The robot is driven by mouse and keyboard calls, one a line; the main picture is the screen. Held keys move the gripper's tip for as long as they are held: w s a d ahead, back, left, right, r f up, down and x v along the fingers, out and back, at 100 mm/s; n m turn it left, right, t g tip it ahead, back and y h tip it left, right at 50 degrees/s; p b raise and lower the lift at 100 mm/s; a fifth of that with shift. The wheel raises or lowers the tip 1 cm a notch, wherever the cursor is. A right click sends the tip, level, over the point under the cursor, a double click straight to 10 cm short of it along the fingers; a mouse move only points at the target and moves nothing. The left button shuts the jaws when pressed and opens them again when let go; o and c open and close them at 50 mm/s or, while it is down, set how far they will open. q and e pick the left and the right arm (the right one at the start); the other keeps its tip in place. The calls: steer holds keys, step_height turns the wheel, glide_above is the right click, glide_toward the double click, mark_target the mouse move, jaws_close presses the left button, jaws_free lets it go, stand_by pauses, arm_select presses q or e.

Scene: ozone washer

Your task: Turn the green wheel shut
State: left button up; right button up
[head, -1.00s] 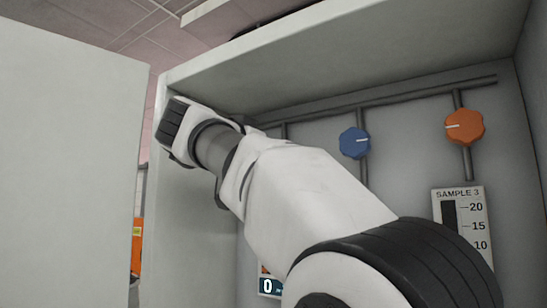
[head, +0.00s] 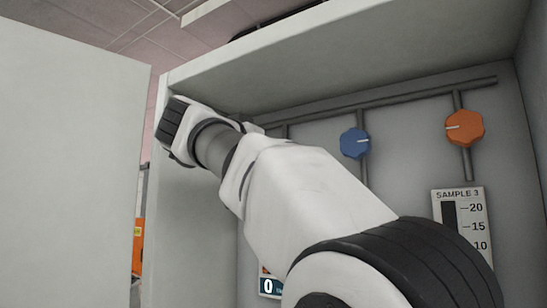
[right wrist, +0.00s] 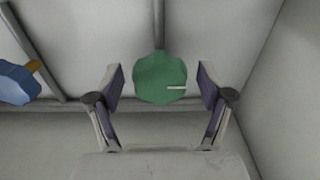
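The green wheel (right wrist: 161,79) shows in the right wrist view, with a white pointer mark reaching from near its middle to the right in that picture. My right gripper (right wrist: 159,88) is open, with one finger on each side of the wheel and a visible gap on both sides. The fingers do not appear to touch it. In the head view the green wheel and the right gripper's fingers are hidden behind my right arm. My left gripper is in neither view.
In the head view, a blue wheel (head: 354,143) and an orange wheel (head: 464,127) sit on grey pipes inside the cabinet. A SAMPLE 3 gauge (head: 460,215) is below the orange one. A pale panel (head: 70,160) stands at the left.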

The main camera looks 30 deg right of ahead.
steer(key=shift+a, duration=0.15)
steer(key=v, duration=0.7)
stand_by(0.4)
